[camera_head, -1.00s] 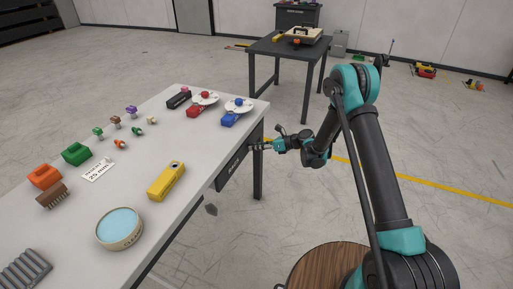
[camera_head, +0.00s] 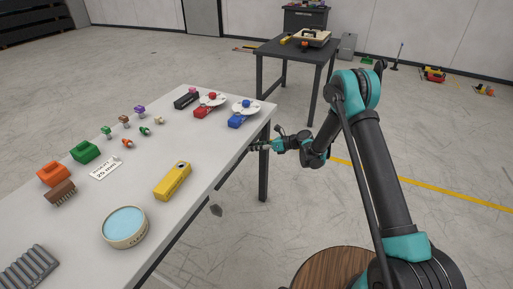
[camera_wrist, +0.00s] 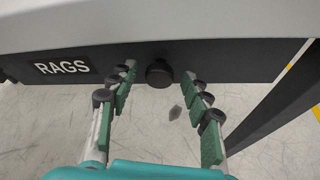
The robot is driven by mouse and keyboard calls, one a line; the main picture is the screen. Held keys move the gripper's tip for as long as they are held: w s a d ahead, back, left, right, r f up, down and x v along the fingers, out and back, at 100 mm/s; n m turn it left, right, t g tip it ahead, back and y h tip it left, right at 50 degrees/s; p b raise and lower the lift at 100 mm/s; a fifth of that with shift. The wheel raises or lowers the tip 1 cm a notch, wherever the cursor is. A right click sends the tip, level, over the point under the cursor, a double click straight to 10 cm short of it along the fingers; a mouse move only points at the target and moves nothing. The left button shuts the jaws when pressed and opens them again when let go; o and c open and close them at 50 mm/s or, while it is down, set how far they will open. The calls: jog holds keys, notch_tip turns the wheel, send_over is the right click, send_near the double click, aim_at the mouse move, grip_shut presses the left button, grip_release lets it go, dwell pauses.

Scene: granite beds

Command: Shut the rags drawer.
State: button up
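The rags drawer (camera_wrist: 95,67) shows in the wrist view as a dark front with a white RAGS label (camera_wrist: 62,67) and a round black knob (camera_wrist: 159,73). The front sits just under the pale table top edge, and no gap shows above it. Whether it is fully flush I cannot tell. My gripper (camera_wrist: 161,76) is open, with one green-padded finger on each side of the knob and space between. In the head view my gripper (camera_head: 258,146) is at the table's right edge, and the drawer front is hidden below the top.
The grey table (camera_head: 140,178) carries a yellow block (camera_head: 172,181), a round tin (camera_head: 124,227) and several coloured parts. A table leg (camera_head: 263,170) stands beside my gripper. A dark table (camera_head: 290,52) stands behind. The floor right of my arm is open.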

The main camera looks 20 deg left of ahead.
jog(key=v, duration=1.2)
dwell(0.3)
jog(key=s+d+r+n+t+h, duration=0.25)
jog(key=s+d+r+n, duration=0.2)
jog(key=d, duration=0.55)
jog(key=s+d+r+n+t+h, duration=0.1)
jog(key=s+d+r+n+h, duration=0.4)
jog(key=d, duration=0.6)
jog(key=s+d+n+t+h, duration=0.1)
jog(key=s+d+n+h, duration=0.5)
jog(key=s+d+n, duration=0.6)
jog(key=s+d, duration=0.8)
jog(key=d, duration=0.2)
